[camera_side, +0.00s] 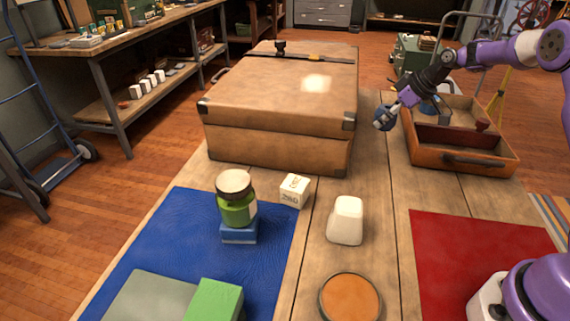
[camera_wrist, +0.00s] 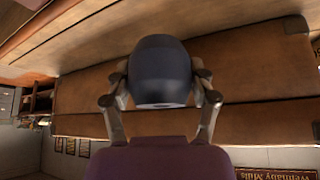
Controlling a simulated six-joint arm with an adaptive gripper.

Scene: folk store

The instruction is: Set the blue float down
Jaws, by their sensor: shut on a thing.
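The blue float (camera_wrist: 160,72) is a dark blue rounded body with a flat end, seen close up in the wrist view. My gripper (camera_wrist: 160,92) is shut on it, one finger on each side. In the side view the float (camera_side: 387,112) is small and partly hidden by the fingers of my gripper (camera_side: 384,119). It is held right of the large brown suitcase (camera_side: 265,140) and just left of the open brown case (camera_side: 455,158). It appears to be above the wooden table (camera_side: 385,185), but I cannot tell how high.
A blue mat (camera_side: 165,235) carries a green jar (camera_side: 237,208) on a blue block (camera_side: 239,233). A cream block (camera_side: 294,190), a white block (camera_side: 346,220) and an orange disc (camera_side: 350,299) stand mid-table. A red mat (camera_side: 480,255) lies at right. Bare table shows below the float.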

